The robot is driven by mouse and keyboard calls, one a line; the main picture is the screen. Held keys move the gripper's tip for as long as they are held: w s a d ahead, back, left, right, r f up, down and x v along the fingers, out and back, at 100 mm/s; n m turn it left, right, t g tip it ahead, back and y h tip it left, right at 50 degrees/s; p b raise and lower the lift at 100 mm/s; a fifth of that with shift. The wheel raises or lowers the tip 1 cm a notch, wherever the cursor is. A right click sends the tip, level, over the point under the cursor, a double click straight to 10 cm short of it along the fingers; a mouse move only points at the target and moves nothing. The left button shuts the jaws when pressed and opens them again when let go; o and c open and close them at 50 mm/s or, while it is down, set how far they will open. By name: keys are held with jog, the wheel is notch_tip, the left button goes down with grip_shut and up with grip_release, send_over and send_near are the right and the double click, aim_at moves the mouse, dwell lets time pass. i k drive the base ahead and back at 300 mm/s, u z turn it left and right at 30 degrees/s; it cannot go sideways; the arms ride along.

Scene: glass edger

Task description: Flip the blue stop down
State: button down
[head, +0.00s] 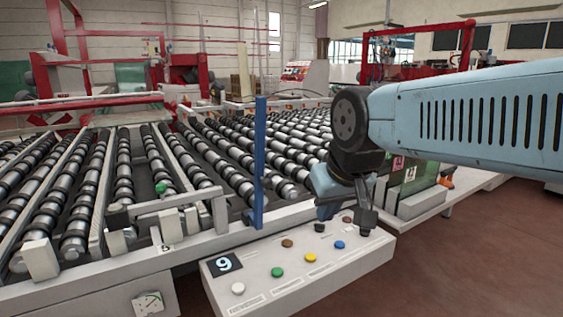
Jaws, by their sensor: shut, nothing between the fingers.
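The blue stop (260,150) is a tall flat blue bar standing upright at the front edge of the roller conveyor, left of my gripper. Its lower end meets the pale front rail. My gripper (366,230) points down over the right end of the control panel, to the right of the blue stop and apart from it. Its fingers look shut and nothing shows in them. The dark wrist partly hides the rollers and rail behind it.
Rows of dark-and-silver rollers (215,160) lie behind the stop. Glass panes (420,175) stand in a rack on the right. A grey bracket (185,203) is left of the stop.

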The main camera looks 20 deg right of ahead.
aim_at(262, 183)
jog(key=z, duration=0.2)
jog(key=k, duration=1.15)
jog(key=u, duration=0.6)
jog(key=i, duration=1.05)
jog(key=z, duration=0.05)
